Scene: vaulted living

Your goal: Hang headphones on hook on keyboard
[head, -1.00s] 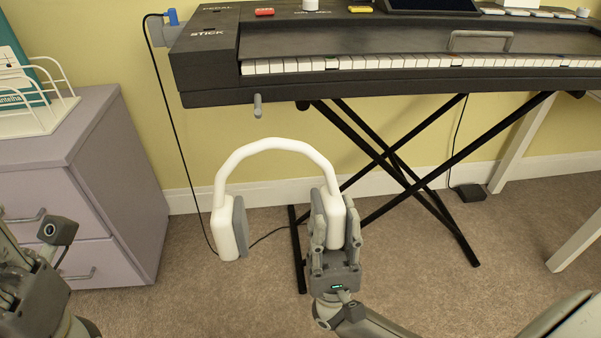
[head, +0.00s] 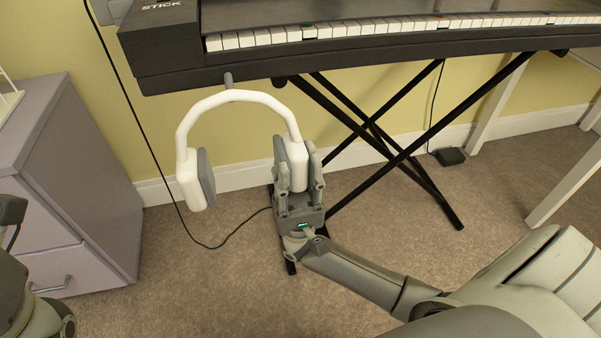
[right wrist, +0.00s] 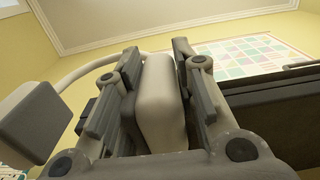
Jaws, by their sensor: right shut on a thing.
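The white headphones (head: 236,97) have grey ear pads and are held upright, headband on top. My right gripper (head: 298,180) is shut on the right ear cup (head: 297,163), which also shows between the fingers in the right wrist view (right wrist: 160,105). The grey hook (head: 228,80) sticks out under the left front of the black keyboard (head: 350,60). The top of the headband overlaps the hook's lower end in the head view; I cannot tell whether they touch. Part of my left arm (head: 25,290) is at the left edge; its fingers are not clearly visible.
A lilac drawer cabinet (head: 75,180) stands at the left. The keyboard's crossed black stand (head: 375,140) is right of the headphones. A black cable (head: 150,140) hangs down to the carpet. White table legs (head: 565,180) stand at the right.

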